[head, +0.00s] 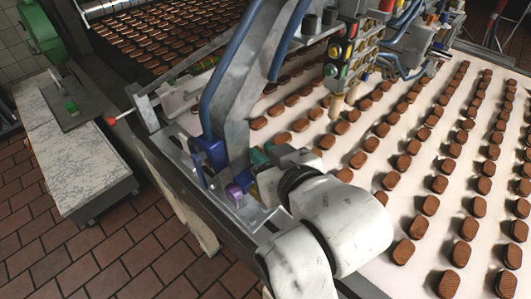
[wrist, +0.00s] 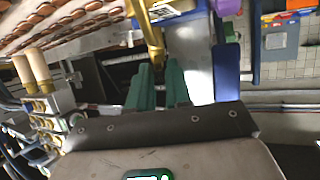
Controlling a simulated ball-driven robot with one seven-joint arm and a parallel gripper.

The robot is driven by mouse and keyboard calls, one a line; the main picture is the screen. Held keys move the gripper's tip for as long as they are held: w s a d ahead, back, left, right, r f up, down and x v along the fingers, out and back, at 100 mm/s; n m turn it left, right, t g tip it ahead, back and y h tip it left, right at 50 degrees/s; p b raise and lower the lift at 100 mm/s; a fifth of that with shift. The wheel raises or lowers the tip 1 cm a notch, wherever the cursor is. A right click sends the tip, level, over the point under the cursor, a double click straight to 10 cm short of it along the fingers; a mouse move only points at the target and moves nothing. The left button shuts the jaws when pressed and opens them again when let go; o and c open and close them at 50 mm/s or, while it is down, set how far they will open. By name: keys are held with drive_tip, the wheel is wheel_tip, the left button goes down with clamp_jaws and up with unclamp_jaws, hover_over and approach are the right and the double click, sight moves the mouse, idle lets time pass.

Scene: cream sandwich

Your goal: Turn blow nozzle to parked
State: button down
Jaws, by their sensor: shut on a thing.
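My gripper (head: 262,156) is at the near left edge of the conveyor machine, its teal fingers partly hidden by my wrist in the head view. In the wrist view, the teal fingers (wrist: 157,80) are shut around the lower end of a yellow brass-coloured piece (wrist: 153,35), which looks like the blow nozzle. The piece runs up from between the fingertips and bends near the top of the view. Its held end is hidden between the fingers. I cannot make the nozzle out in the head view, nor read its parked mark.
A white belt (head: 374,183) carries rows of brown biscuits. Purple blocks (head: 236,192), a blue bracket (head: 210,152) and a grey frame (head: 243,75) crowd my gripper.

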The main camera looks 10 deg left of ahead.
sight(261, 150)
drive_tip(key=shift+d+n+g, duration=0.1)
drive_tip(key=shift+n+g, duration=0.2)
drive_tip(key=shift+w+d+r+n+y+p, duration=0.15)
drive_tip(key=shift+n+y+p, duration=0.25)
drive_tip(key=shift+y+p, duration=0.3)
drive_tip(key=n+g+y, duration=0.1)
drive_tip(key=n+g, duration=0.1)
drive_tip(key=w+n+g+y, duration=0.1)
drive_tip(key=n+g+y, duration=0.1)
drive_tip(key=n+g, duration=0.1)
drive_tip(key=n+g+y, duration=0.1)
drive_tip(key=n+g, duration=0.2)
drive_tip(key=shift+w+d+f+y, duration=0.2)
drive_tip(key=shift+w+d+y, duration=0.1)
drive_tip(key=shift+d+y, duration=0.1)
drive_tip(key=n+g, duration=0.1)
drive_tip(key=g, duration=0.1)
drive_tip(key=n+g+b, duration=0.1)
drive_tip(key=n+g, duration=0.1)
drive_tip(key=shift+w+n+g, duration=0.3)
drive_tip(key=shift+w, duration=0.05)
drive_tip(key=shift+w+a+n+g+h+b, duration=0.15)
drive_tip(key=shift+n+g+h+b, duration=0.35)
drive_tip(key=shift+n+g, duration=0.6)
drive_tip(key=shift+w+a+n+g+h+b, duration=0.1)
drive_tip(key=shift+w+n+g+h+b, duration=0.15)
drive_tip(key=shift+n+g+b, duration=0.65)
drive_tip(key=shift+s+g, duration=0.1)
drive_tip(key=shift+g, duration=0.3)
